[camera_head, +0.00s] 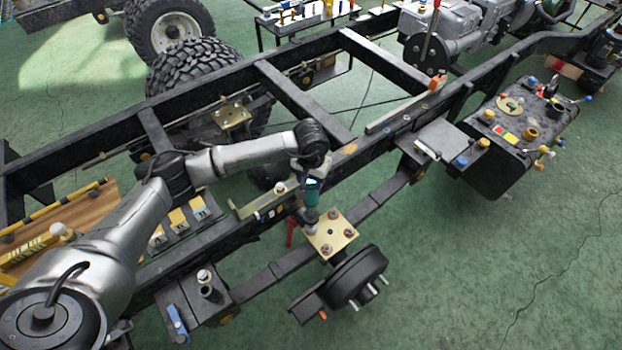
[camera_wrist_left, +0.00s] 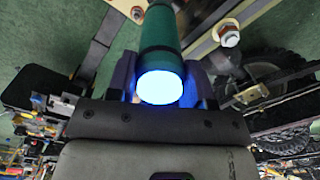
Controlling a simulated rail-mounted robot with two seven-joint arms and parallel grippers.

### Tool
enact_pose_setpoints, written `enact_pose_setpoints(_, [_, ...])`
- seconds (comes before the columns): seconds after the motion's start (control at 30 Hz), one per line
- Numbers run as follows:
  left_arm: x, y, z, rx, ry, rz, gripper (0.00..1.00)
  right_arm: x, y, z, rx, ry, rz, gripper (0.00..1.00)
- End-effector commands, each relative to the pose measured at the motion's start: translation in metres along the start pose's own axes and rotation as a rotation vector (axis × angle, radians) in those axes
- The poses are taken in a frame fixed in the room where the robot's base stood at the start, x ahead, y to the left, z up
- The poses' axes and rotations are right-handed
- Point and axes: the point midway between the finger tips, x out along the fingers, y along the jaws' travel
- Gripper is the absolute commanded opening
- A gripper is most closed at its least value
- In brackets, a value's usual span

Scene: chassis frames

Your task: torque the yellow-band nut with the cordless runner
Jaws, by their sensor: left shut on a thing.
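My left gripper (camera_head: 312,180) is shut on the cordless runner (camera_head: 311,196), a green cylinder held about upright over the frame rail. Its lower end (camera_head: 310,226) is at the left corner of a gold plate (camera_head: 321,238); I cannot tell whether it sits on a nut there. Other nuts show on the plate, one at its far corner (camera_head: 333,214) and one at its right corner (camera_head: 349,233). No yellow band can be made out on them. In the left wrist view the runner (camera_wrist_left: 162,35) has a glowing blue end, and a nut (camera_wrist_left: 229,38) shows beside it. My right gripper is out of view.
The black chassis rail (camera_head: 375,150) runs diagonally beneath my left arm. A black wheel hub (camera_head: 355,277) with studs is just below the plate. A black tank (camera_head: 520,140) with coloured caps is at right. Green floor (camera_head: 450,270) is clear at lower right.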

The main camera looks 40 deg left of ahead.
Motion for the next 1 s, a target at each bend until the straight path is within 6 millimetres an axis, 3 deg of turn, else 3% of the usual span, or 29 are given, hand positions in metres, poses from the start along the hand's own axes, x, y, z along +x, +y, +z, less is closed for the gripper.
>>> enact_pose_setpoints(0.47, [-0.002,0.0,0.0,0.0,0.002,0.0,0.0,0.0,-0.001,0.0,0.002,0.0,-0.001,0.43])
enact_pose_setpoints(1.0, [-0.021,0.0,-0.001,0.0,0.003,0.001,0.0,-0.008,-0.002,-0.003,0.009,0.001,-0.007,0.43])
